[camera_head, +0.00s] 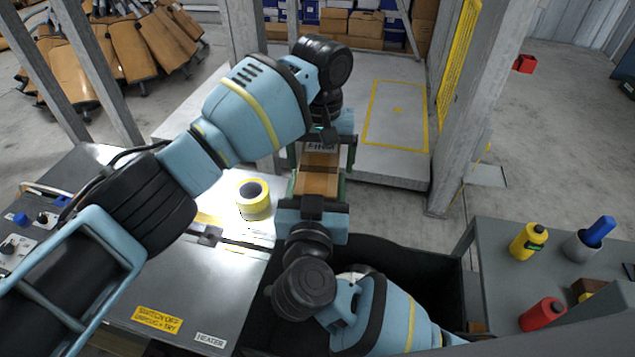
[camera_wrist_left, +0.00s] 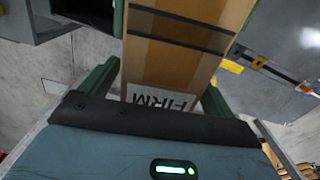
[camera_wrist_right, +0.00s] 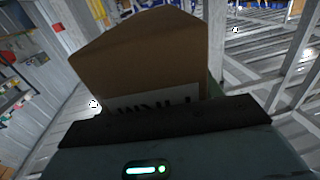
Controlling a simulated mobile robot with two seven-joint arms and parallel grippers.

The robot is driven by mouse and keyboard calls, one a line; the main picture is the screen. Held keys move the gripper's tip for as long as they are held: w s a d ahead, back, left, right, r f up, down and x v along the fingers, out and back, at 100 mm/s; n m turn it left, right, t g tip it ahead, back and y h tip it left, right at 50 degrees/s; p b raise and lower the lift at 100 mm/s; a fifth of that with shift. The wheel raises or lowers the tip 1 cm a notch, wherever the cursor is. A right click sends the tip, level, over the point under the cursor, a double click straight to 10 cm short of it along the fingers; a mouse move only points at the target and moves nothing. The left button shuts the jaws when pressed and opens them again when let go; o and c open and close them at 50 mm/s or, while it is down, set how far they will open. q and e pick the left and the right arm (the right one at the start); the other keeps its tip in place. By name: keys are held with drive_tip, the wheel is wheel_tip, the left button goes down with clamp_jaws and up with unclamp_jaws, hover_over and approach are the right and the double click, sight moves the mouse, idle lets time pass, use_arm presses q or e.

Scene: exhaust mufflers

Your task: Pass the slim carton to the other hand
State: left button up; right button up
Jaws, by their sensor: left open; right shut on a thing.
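The slim carton (camera_head: 319,161) is brown, with dark bands and a printed white label. It is held in the air between my two grippers in the head view. My right gripper (camera_head: 316,187) is shut on its nearer end from below. My left gripper (camera_head: 322,154) is open at its far end, with one green finger on each side. The left wrist view shows the carton (camera_wrist_left: 177,62) between these fingers, its label close to the palm. The right wrist view shows the carton (camera_wrist_right: 145,60) rising from the right gripper, with part of its label hidden.
A black bin (camera_head: 425,262) stands below my right arm. A metal bench (camera_head: 190,290) with a yellow tape roll (camera_head: 253,195) is at left. A grey table (camera_head: 490,275) with yellow and red bottles is at right. A post (camera_head: 470,110) stands behind it.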

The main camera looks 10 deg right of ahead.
use_arm(q)
wheel_tip(320, 180, up, 12)
idle(0.6)
